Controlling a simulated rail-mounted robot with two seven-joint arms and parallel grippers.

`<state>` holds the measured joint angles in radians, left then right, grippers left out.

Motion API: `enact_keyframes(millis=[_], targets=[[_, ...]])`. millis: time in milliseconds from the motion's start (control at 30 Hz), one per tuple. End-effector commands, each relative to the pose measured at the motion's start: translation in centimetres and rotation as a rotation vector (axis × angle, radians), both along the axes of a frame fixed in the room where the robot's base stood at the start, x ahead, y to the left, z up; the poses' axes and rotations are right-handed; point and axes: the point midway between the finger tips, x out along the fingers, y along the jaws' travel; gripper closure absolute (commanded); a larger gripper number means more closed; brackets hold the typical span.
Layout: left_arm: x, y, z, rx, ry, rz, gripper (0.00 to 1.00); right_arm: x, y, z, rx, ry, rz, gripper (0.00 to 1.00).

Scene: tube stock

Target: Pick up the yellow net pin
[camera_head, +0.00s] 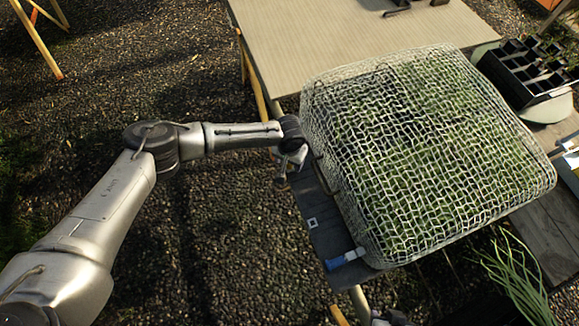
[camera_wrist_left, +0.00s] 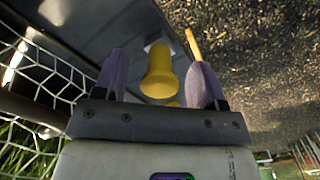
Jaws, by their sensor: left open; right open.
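The yellow net pin (camera_wrist_left: 158,75) shows in the left wrist view, with a rounded head toward the camera. It stands between the two purple-grey fingers of my left gripper (camera_wrist_left: 160,62), with gaps on both sides. The jaws are open and not shut on it. In the head view my left gripper (camera_head: 290,168) is at the left edge of the white net (camera_head: 425,150), and I cannot make out the pin there. A small part of my right gripper (camera_head: 390,318) shows at the bottom edge; its fingers are mostly cut off.
The net bulges over green plants. A blue-handled item (camera_head: 345,259) lies on the dark board edge (camera_head: 312,222) near the net's front corner. A wooden table (camera_head: 300,40) is behind. A black cell tray (camera_head: 525,72) stands at right, and long green leaves (camera_head: 515,275) are at lower right.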

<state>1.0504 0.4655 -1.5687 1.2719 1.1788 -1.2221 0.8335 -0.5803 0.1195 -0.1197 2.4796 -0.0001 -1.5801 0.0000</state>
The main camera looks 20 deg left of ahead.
Motion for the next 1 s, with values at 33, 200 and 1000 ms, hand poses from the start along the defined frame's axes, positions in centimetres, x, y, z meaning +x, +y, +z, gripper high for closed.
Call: enact_keyframes(millis=[33,200,1000], targets=[[0.02,-0.01,-0.1,0.0,0.0,0.0,0.35,0.01,0.05,-0.03,0.002,0.0,-0.002,0.57],[0.01,-0.01,-0.09,0.0,0.0,0.0,0.35,0.01,0.14,0.01,0.005,0.0,-0.003,0.57],[0.01,0.01,-0.01,0.0,-0.001,0.0,0.9,0.01,-0.17,0.03,-0.007,-0.001,0.004,0.57]])
